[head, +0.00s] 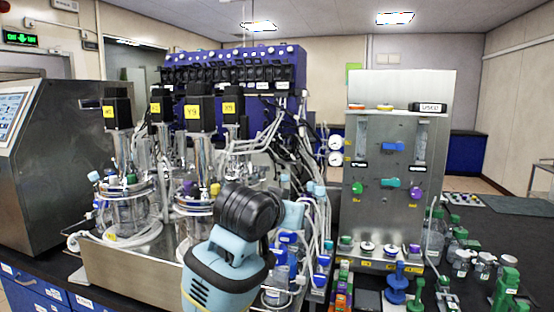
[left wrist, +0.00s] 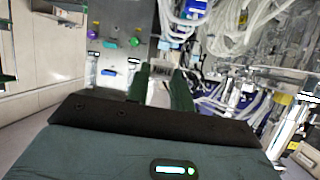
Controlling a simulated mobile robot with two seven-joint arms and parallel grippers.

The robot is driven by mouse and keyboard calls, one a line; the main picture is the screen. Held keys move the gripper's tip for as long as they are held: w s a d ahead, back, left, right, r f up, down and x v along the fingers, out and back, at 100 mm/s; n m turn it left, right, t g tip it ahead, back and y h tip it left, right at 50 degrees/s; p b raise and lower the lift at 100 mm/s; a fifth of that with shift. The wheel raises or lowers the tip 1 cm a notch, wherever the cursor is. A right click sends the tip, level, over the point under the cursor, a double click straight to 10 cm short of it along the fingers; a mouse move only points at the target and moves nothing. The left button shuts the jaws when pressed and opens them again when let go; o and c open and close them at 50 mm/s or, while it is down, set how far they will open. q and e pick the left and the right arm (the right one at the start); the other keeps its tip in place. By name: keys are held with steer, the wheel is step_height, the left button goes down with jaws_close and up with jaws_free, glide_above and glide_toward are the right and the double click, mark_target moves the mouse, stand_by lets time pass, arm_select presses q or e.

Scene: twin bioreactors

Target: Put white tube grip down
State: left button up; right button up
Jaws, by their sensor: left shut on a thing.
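My left gripper (left wrist: 160,80) shows in the left wrist view as two dark green fingers beyond a black palm. They are shut on a small whitish piece, the white tube grip (left wrist: 158,94), seen only in part between them. In the head view my left arm comes up at the bottom centre, and its wrist hides the fingertips and the held grip. My right gripper is in neither view.
Glass bioreactor vessels (head: 128,210) stand on a steel tray left of my arm. White tubes and cables (head: 310,165) hang close behind it. A steel control panel (head: 372,225) stands to the right. Bottles and green-capped parts (head: 505,285) crowd the black bench at right.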

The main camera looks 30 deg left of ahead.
arm_select(q)
steer(key=s+d+f, duration=0.2)
steer(key=d+f, duration=0.1)
steer(key=f, duration=0.4)
steer(key=s+d+f+h, duration=0.1)
steer(key=s+d+f, duration=0.2)
steer(key=f, duration=0.4)
steer(key=s+d+f+m, duration=0.1)
steer(key=s+d+f, duration=0.1)
steer(key=d+f, duration=0.2)
step_height(320, 180, down, 4)
steer(key=shift+s+r+h, duration=0.2)
steer(key=shift+h, duration=0.2)
